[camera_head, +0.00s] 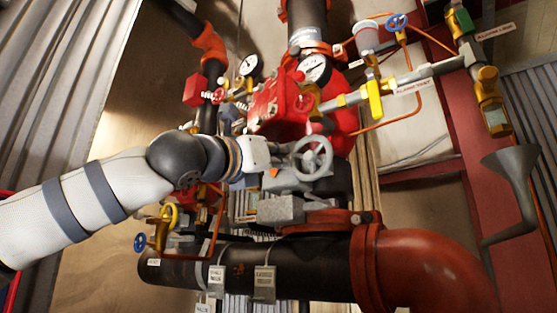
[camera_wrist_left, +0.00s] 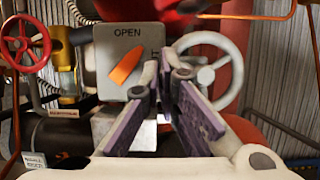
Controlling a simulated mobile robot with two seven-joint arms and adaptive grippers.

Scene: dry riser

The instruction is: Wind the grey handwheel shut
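The grey handwheel (camera_head: 312,158) is a spoked ring on the side of the grey valve gearbox, in the middle of the head view. In the left wrist view the grey handwheel (camera_wrist_left: 212,72) stands behind and to the right of my fingers, its left part hidden by the right finger. My left gripper (camera_head: 285,159) reaches in from the left, close beside the wheel. In the wrist view the left gripper (camera_wrist_left: 166,80) shows two fingers with a narrow gap and nothing clearly held between them. Contact with the rim cannot be told. My right gripper is out of view.
A grey plate marked OPEN (camera_wrist_left: 128,58) carries an orange pointer, tilted. A red handwheel (camera_wrist_left: 25,42) is at the left. Gauges (camera_head: 314,69), a red valve body (camera_head: 280,100) and copper lines crowd above. A black pipe (camera_head: 320,265) runs below, joining a red elbow (camera_head: 425,270).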

